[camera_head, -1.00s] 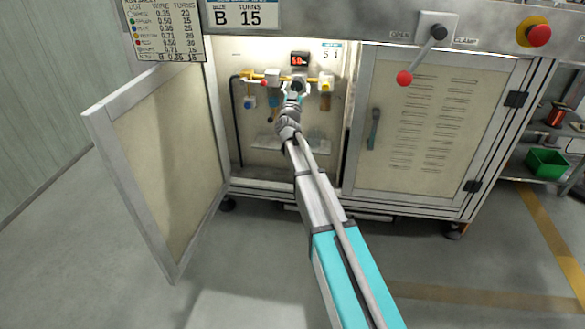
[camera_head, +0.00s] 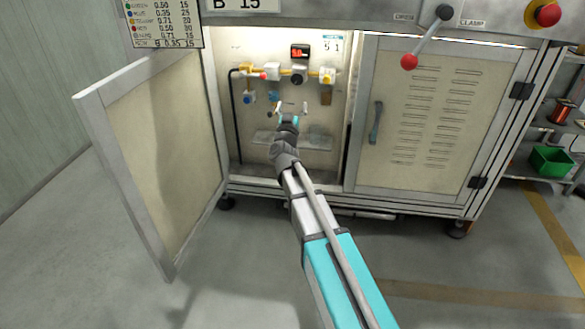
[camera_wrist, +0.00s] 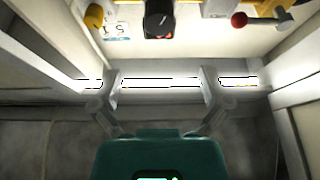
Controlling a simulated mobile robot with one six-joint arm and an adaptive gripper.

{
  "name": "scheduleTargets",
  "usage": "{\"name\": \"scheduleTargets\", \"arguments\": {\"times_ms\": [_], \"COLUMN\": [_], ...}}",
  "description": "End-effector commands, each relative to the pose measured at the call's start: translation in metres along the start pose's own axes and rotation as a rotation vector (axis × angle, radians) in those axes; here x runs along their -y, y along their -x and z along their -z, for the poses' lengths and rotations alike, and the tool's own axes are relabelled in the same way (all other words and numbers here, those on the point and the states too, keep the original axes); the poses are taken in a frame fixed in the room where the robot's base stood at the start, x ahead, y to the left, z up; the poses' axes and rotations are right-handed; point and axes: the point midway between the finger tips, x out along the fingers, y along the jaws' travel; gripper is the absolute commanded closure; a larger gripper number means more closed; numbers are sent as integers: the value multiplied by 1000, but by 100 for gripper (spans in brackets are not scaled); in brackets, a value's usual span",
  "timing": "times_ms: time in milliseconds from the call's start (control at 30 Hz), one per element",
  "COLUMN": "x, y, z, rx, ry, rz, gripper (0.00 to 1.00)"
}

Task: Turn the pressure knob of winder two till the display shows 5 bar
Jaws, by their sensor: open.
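The small black display (camera_head: 300,51) on the back wall of the open cabinet shows red digits that look like 5.0, though they are small. The black pressure knob (camera_head: 298,75) sits just below it on the row of air fittings.
A red-tipped valve (camera_head: 264,76) and yellow fittings (camera_head: 328,75) flank the knob. The cabinet door (camera_head: 155,165) stands open on the left; a closed louvred door (camera_head: 425,120) is on the right. A clamp lever (camera_head: 427,38) and a red stop button (camera_head: 548,14) are above.

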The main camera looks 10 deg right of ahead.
Motion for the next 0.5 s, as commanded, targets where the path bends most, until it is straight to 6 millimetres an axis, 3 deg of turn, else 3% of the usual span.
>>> {"name": "scheduleTargets", "arguments": {"times_ms": [167, 500], "x": [0, 13], "y": [24, 24], "z": [-1, 4], "rx": [1, 90], "ry": [-2, -15], "rz": [2, 149], "gripper": [4, 4]}}
